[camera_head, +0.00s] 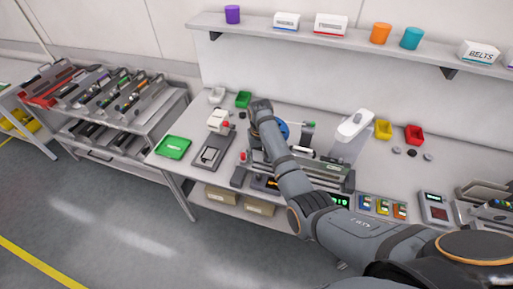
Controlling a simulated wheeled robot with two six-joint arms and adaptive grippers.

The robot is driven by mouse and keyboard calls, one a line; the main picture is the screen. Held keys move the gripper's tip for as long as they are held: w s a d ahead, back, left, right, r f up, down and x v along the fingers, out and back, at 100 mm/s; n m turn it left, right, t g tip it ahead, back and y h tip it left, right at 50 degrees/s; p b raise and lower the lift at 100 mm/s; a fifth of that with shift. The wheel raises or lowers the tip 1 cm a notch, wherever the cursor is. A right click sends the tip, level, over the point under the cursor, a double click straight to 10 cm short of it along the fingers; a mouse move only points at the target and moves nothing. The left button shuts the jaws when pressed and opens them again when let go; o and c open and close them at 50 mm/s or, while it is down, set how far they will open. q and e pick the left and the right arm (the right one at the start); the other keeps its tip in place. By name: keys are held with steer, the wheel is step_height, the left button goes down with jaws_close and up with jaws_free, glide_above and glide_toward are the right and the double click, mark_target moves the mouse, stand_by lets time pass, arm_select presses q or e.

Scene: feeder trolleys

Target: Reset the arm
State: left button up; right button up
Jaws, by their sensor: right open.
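My right arm (290,180) reaches in from the lower right, across the workbench. Its far end with the right gripper (261,106) is over the back middle of the bench, beside a blue round part (283,130). The arm covers some of that part. The gripper is open; its fingers are small and hard to make out, and I see nothing held. My left gripper is not in view.
The workbench (180,126) holds a green tray (173,147), a white machine (354,126), and yellow (383,129) and red bins (414,134). A shelf (350,45) runs above. A loaded feeder trolley (110,90) stands left. Floor (120,230) in front is clear.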

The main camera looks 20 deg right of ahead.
steer(key=s+d+f+t, duration=0.1)
steer(key=s+d+f, duration=0.15)
steer(key=s, duration=0.45)
steer(key=s+d+f+t, duration=0.1)
steer(key=s+d+f, duration=0.1)
steer(key=s+d, duration=0.3)
steer(key=s+r+n+t, duration=0.1)
steer(key=s+r, duration=0.2)
steer(key=s, duration=0.5)
steer(key=s+r+n+t, duration=0.1)
steer(key=s+r, duration=0.2)
steer(key=s, duration=0.4)
steer(key=s+d+f+g+h+b, duration=0.15)
steer(key=f+b, duration=0.25)
steer(key=f, duration=1.4)
steer(key=s+d+f+y+b, duration=0.1)
steer(key=s+f+b, duration=0.25)
steer(key=f, duration=1.55)
steer(key=s+f+g+b, duration=0.1)
steer(key=s+f+b, duration=0.4)
steer(key=s+f, duration=1.1)
steer(key=shift+d+f+m, duration=0.4)
steer(key=shift+f, duration=0.55)
steer(key=shift+s, duration=0.1)
